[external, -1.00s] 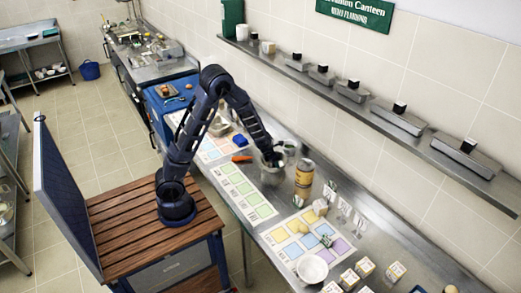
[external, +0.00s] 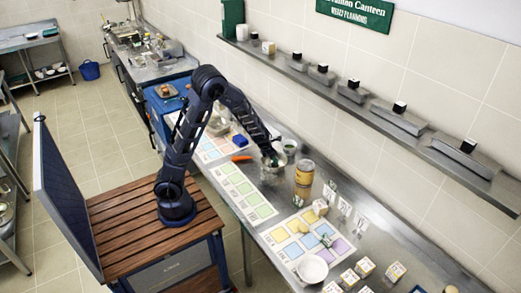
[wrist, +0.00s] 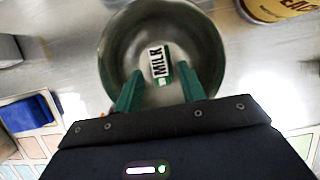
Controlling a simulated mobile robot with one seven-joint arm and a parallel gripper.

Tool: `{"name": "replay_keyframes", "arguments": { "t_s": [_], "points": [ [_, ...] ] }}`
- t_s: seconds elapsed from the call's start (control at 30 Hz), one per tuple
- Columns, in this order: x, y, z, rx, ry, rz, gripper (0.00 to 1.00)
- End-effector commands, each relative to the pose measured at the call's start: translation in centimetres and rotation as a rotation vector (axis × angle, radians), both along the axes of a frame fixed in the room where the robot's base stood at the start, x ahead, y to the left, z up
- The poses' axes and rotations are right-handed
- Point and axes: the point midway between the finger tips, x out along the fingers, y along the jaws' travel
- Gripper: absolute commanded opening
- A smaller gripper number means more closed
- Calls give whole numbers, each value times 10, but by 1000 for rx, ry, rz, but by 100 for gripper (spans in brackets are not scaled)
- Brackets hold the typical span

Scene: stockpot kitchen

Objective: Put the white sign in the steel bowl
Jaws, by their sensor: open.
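The steel bowl (wrist: 118,50) is round and fills the upper middle of the wrist view. A small white sign with black MILK lettering and a green edge (wrist: 158,60) lies inside it, toward the middle. My gripper (wrist: 160,74) is open, with its two green fingers apart over the near side of the bowl, tips on either side of the sign's lower end. Contact with the sign cannot be told. In the external view my gripper (external: 271,158) is over the bowl (external: 282,161), partly hiding it; the sign inside cannot be made out there.
A tan-labelled jar (external: 304,175) stands right of the bowl, with a small bowl (external: 290,145) behind. A blue block (external: 240,141) and an orange item (external: 242,158) lie to the left. Other small white signs (external: 345,206) stand farther right. A wall shelf (external: 370,115) runs above the counter.

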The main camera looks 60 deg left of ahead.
Motion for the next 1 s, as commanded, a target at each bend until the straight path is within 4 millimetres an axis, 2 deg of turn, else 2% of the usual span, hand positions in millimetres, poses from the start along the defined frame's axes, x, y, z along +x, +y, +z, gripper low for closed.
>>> {"name": "replay_keyframes", "arguments": {
  "t_s": [0.7, 1.0],
  "points": [
    [-22, -1, 53, -1, 0, -2, 40],
    [-29, 0, 70, -1, 0, -1, 40]
  ]
}}
